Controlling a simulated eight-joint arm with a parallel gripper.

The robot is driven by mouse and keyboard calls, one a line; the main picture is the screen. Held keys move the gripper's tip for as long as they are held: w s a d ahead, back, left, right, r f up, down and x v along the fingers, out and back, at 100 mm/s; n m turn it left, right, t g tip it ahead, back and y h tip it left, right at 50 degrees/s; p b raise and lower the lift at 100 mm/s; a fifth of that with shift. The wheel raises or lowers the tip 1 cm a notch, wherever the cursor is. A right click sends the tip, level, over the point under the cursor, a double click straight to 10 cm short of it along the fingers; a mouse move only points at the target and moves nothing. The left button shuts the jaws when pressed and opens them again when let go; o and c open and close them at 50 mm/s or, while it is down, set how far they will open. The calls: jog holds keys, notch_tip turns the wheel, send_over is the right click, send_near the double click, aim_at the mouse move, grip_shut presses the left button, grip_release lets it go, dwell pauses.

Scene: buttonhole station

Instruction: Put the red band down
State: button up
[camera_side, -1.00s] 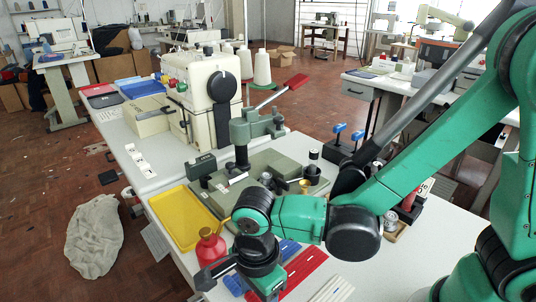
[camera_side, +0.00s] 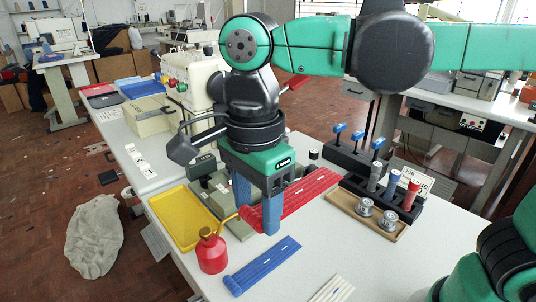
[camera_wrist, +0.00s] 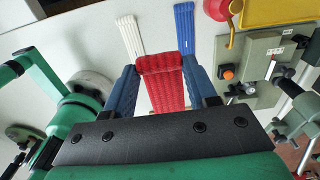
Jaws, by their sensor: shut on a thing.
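The red band (camera_side: 305,192) is a flat ribbed strip gripped near one end. It reaches up and to the right from my gripper (camera_side: 256,212) in the side view and appears raised above the table. My gripper points down, its two blue fingers shut on the band. In the wrist view the red band (camera_wrist: 162,85) lies between the blue fingers and runs back toward the gripper body. A blue band (camera_side: 262,266) lies on the white table in front of the gripper. A white band (camera_side: 332,289) lies further right, near the bottom edge.
A red oil can (camera_side: 211,250) stands close to the left of my gripper, beside a yellow tray (camera_side: 177,234). A wooden tray with metal spools (camera_side: 365,207) and a black rack (camera_side: 378,188) stand to the right. White table (camera_side: 400,262) is bare at front right.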

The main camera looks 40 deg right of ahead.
jog(key=w+d+f, duration=0.4)
jog(key=d+f, duration=0.6)
jog(key=d, duration=0.3)
jog(key=w, duration=1.7)
jog(key=shift+w, duration=0.2)
jog(key=shift+w+f, duration=0.1)
jog(key=shift+f, duration=1.65)
